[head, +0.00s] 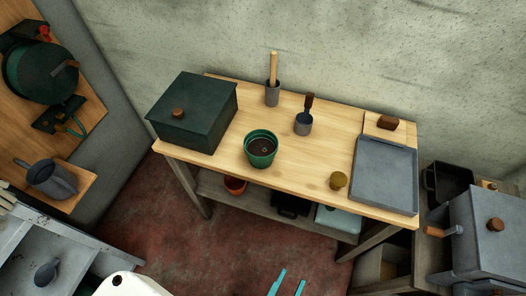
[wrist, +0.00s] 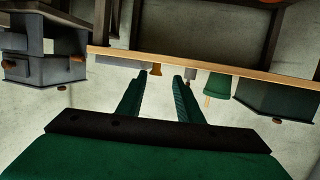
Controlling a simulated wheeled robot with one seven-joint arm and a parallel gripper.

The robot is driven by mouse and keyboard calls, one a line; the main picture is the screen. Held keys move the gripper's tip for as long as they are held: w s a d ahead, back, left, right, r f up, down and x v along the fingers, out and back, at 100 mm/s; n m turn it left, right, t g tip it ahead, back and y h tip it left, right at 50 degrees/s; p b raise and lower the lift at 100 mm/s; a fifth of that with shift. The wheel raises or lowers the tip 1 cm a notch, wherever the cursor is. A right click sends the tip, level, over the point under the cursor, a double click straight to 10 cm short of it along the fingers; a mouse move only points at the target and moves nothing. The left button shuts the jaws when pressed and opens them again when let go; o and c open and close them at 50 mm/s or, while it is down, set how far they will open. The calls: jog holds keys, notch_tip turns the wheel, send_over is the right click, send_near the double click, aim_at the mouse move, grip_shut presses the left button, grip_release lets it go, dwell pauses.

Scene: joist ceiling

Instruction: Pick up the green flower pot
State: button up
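The green flower pot (head: 259,153) stands upright on the wooden table, near its front edge, with dark soil inside. It also shows in the wrist view (wrist: 219,88), where the scene appears upside down, to the right of my fingers. My gripper (head: 288,284) shows only as two teal fingertips at the bottom of the head view, in front of the table and well short of the pot. In the wrist view, the gripper (wrist: 158,76) has its two green fingers apart with nothing between them.
On the table (head: 301,165), a dark green lidded box (head: 197,115) stands left of the pot. Behind are a grey cup with a stick (head: 272,95) and a small pot with a brown handle (head: 303,124). A yellow-brown jar (head: 338,180) and grey tray (head: 386,174) are right.

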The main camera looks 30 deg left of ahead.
jog(key=o, duration=1.5)
jog(key=shift+n+y, duration=0.6)
jog(key=shift+y, duration=0.1)
jog(key=x, duration=0.6)
jog(key=shift+w+a+r, duration=0.15)
jog(key=shift+w+a, duration=0.1)
jog(key=shift+o, duration=0.4)
jog(key=w+a+r+n+g+y, duration=0.1)
jog(key=w+a, duration=0.4)
jog(key=w, duration=0.6)
jog(key=shift+n+y, duration=0.5)
jog(key=shift+y, duration=0.2)
jog(key=n+g+y, duration=0.3)
jog(key=n+y, duration=0.1)
send_near(260, 136)
jog(key=x, duration=0.3)
jog(key=shift+w+d+f, duration=0.1)
jog(key=shift+w, duration=0.15)
jog(key=shift+x, duration=2.9)
